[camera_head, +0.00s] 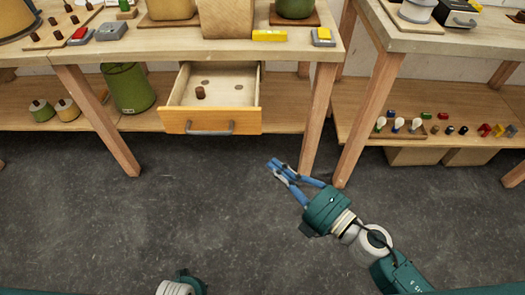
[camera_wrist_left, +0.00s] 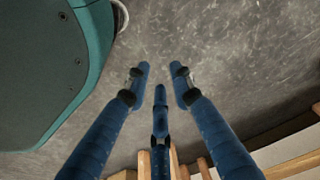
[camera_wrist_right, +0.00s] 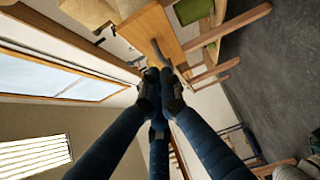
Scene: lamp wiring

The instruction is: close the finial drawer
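The finial drawer (camera_head: 246,120) hangs open under the left workbench, its orange wooden front facing me. A grey bar handle (camera_head: 210,131) is on that front. A dark brown finial (camera_head: 200,92) stands inside. My right gripper (camera_head: 278,169) is to the right of and below the drawer front, apart from it. In the right wrist view its blue fingers (camera_wrist_right: 160,78) are together and empty, with the drawer front (camera_wrist_right: 158,27) and handle (camera_wrist_right: 159,52) beyond the tips. My left gripper (camera_wrist_left: 160,72) has its fingers spread and empty over the floor, outside the head view.
The bench leg (camera_head: 318,118) stands just right of the drawer, near my right gripper. Several bulbs and small parts lie on the right bench's lower shelf (camera_head: 360,110). The floor (camera_head: 150,220) in front is clear.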

